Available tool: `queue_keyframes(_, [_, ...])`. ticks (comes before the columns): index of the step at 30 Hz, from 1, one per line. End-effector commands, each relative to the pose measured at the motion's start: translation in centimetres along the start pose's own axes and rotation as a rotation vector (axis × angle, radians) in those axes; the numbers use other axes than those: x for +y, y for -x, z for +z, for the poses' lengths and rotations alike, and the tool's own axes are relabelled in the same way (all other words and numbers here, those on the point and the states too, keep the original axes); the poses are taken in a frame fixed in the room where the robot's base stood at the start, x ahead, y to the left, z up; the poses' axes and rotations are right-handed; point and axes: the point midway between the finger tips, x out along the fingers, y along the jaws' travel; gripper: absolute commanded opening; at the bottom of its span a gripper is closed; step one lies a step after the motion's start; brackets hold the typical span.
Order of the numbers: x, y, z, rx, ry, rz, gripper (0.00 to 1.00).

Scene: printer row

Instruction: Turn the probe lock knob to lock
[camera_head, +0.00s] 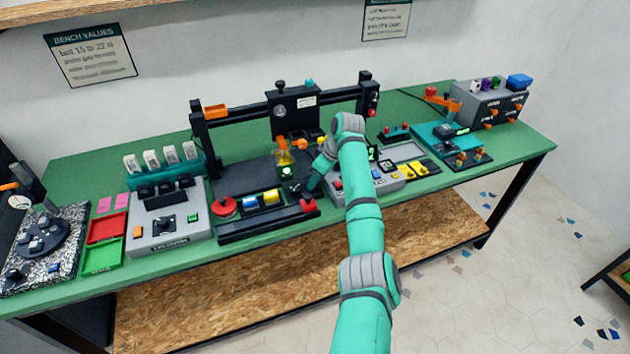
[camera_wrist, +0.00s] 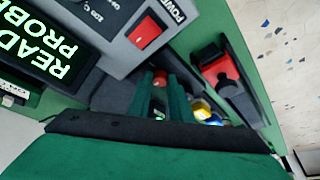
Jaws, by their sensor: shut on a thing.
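My gripper (camera_head: 312,186) reaches down in the head view between the grey control box and the black rail at the front of the bench. In the wrist view my two green fingers (camera_wrist: 164,94) are shut on a small part with a bit of red (camera_wrist: 160,77) showing at the fingertips. It appears to be the probe lock knob. Most of it is hidden by the fingers, and its pointer and lock marks cannot be seen. A display (camera_wrist: 40,45) in the wrist view shows "READ" and "PROBE", cut off by the frame.
The grey control box (camera_wrist: 120,55) with its red power switch (camera_wrist: 143,33) stands close beside the fingers. The black rail (camera_head: 262,228) with a red end piece (camera_wrist: 217,75) lies on the other side. A black gantry (camera_head: 240,116) rises behind.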

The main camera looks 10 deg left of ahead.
Motion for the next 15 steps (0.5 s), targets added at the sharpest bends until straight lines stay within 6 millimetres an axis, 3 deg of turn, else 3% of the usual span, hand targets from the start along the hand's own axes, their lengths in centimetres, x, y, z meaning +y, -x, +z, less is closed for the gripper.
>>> queue_keyframes(15, [0.13, 0.02, 0.06, -0.002, 0.117, -0.050, 0.00])
